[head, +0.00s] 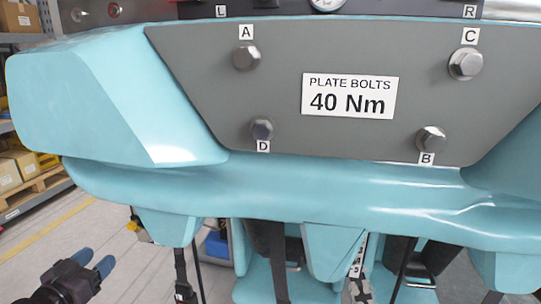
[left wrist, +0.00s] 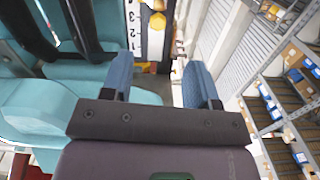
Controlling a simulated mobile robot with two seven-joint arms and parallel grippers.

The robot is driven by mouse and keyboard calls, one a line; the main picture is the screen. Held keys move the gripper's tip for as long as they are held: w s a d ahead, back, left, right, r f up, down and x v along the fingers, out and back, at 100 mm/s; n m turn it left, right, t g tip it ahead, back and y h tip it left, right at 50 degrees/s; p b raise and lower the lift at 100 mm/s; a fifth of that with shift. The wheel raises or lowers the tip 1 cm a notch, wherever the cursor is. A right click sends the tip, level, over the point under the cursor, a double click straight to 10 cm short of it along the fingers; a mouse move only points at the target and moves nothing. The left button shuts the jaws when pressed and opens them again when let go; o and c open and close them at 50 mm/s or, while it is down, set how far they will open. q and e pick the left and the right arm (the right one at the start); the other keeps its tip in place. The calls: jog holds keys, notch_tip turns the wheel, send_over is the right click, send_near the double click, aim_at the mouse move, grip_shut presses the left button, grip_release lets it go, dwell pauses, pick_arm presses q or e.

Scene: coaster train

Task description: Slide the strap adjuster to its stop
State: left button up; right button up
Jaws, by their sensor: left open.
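My left gripper (head: 95,260) is at the lower left of the head view, with its two blue fingers apart and nothing between them. It is left of a thin black strap (head: 180,268) that hangs below the teal car body and has a dark buckle-like piece (head: 183,291) low on it. I cannot tell for sure which piece is the strap adjuster. My right gripper is not seen.
The teal car front (head: 300,190) with a grey bolted plate (head: 200,70) fills the head view. Teal seats with wide black straps (left wrist: 85,25) are at the left wrist view's left. Shelving with boxes (left wrist: 285,90) stands at its right. Open floor (head: 110,225) lies around my left gripper.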

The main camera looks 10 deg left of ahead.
pick_arm(q)
jog(key=s+d+f+g+p, duration=0.2)
jog(key=s+d+f, duration=0.3)
jog(key=s, duration=0.4)
jog(key=s+d+f+g+p, duration=0.2)
jog(key=s+d+f, duration=0.4)
jog(key=s, duration=0.3)
jog(key=s+d+f+g+y+p, duration=0.1)
jog(key=s+d+f+g+p, duration=0.1)
jog(key=s+d+f, duration=0.3)
jog(key=s+d+p, duration=0.1)
jog(key=s, duration=0.3)
jog(key=shift+s+d+f+n+g, duration=0.3)
jog(key=shift+s+d+f, duration=0.05)
jog(key=shift+s, duration=0.05)
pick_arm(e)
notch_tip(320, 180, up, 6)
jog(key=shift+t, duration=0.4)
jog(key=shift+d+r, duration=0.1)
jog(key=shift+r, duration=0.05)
